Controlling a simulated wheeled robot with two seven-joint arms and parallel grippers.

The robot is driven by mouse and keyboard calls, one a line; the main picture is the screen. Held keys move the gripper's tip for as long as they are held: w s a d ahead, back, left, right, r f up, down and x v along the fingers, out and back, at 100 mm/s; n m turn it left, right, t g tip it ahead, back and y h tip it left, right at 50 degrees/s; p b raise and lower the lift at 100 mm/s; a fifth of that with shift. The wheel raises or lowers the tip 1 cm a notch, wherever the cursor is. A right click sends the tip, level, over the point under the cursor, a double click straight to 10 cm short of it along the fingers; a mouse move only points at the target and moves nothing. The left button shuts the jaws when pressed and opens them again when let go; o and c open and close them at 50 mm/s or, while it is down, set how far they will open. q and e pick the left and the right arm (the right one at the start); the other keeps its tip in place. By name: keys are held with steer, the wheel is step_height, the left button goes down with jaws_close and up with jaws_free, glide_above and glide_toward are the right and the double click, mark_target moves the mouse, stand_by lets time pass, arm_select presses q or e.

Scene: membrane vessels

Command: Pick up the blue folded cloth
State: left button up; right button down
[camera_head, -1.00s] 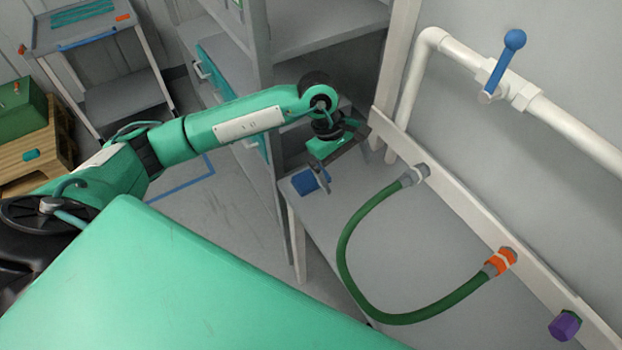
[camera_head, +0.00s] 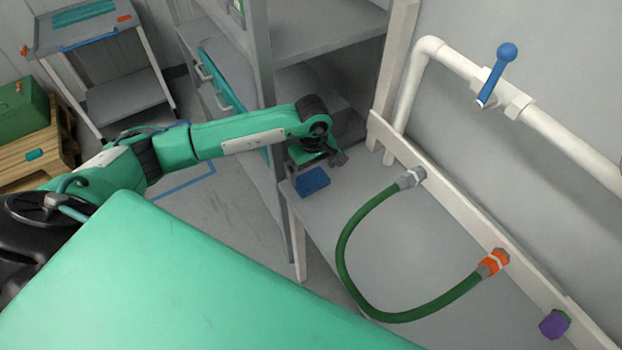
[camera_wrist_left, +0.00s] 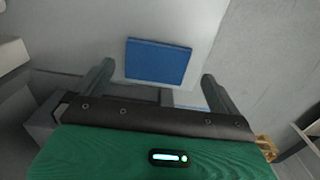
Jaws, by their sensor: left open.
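The blue folded cloth (camera_head: 313,181) lies flat near the left end of the grey bench top. It also shows in the left wrist view (camera_wrist_left: 157,61), ahead of the fingers. My left gripper (camera_head: 322,163) is just beyond the cloth in the head view. In the left wrist view its two fingers (camera_wrist_left: 158,84) are spread wide, one to each side of the cloth's near edge, with nothing between them gripped. My right gripper is not in view.
A green hose (camera_head: 350,262) with grey and orange end fittings arches over the bench (camera_head: 405,245). A white pipe with a blue valve handle (camera_head: 495,75) runs along the wall. A grey shelf unit (camera_head: 262,60) stands close to my left arm. A purple cap (camera_head: 554,324) is at lower right.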

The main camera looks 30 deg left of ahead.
mark_target(314, 183)
arm_select(q)
steer(key=shift+d+f+p, duration=0.1)
steer(key=shift+f+p, duration=0.15)
steer(key=shift+p, duration=0.1)
step_height(314, 183, down, 4)
steer(key=shift+s+d+p, duration=0.1)
steer(key=shift+d+p, duration=0.05)
steer(key=shift+p, duration=0.95)
steer(key=shift+f, duration=0.3)
steer(key=c, duration=0.7)
steer(key=shift+r, duration=0.1)
steer(key=shift+r, duration=0.4)
step_height(314, 183, up, 19)
steer(key=b, duration=0.6)
